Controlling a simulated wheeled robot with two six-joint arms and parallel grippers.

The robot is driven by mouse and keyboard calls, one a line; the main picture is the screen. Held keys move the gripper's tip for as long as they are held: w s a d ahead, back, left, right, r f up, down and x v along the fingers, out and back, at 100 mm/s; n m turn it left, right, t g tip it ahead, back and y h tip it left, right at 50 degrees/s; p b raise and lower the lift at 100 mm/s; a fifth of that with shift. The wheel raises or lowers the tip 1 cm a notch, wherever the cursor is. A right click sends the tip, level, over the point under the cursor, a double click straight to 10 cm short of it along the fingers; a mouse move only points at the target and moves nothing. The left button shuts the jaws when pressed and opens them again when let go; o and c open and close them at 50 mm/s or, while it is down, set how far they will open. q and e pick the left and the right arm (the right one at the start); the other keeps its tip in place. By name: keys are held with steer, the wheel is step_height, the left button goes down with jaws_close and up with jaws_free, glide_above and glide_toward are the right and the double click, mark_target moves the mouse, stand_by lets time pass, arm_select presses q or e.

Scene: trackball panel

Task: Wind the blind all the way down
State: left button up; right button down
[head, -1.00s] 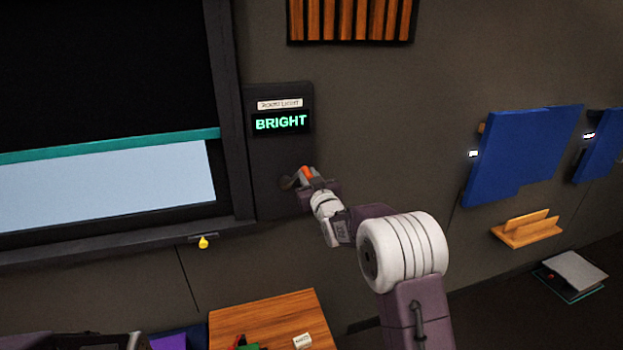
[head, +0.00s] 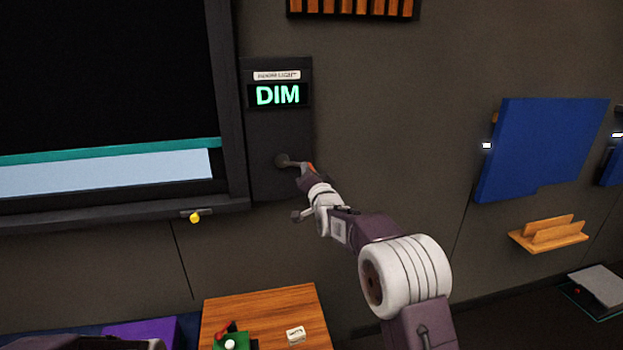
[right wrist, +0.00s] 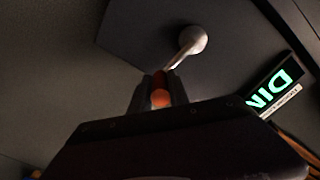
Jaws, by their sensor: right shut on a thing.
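The dark blind (head: 100,70) covers most of the window at upper left in the head view. Its teal bottom bar (head: 110,152) sits above a narrow strip of pale blue window (head: 105,176). A crank (head: 283,160) is mounted on the dark panel right of the window, its arm pointing right and slightly down to an orange-red knob (right wrist: 160,98). My right gripper (head: 308,173) is shut on the knob. In the right wrist view the knob shows between the fingers, with the round hub beyond.
The panel's display (head: 278,95) reads DIM. A yellow knob (head: 195,218) hangs under the window sill. Below is a wooden surface (head: 265,302) with a green box (head: 230,341). A blue board (head: 540,150) and wooden holder (head: 548,236) are on the wall at right.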

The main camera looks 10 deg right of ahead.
steer(key=a+f+m+b, duration=0.6)
steer(key=m+b, duration=0.5)
steer(key=m, duration=0.3)
steer(key=shift+a+m, duration=0.35)
steer(key=shift+m, duration=0.05)
steer(key=shift+s, duration=0.1)
steer(key=c, duration=1.3)
jaws_free()
steer(key=shift+o, duration=0.2)
steer(key=shift+r, duration=0.1)
steer(key=shift+b, duration=0.3)
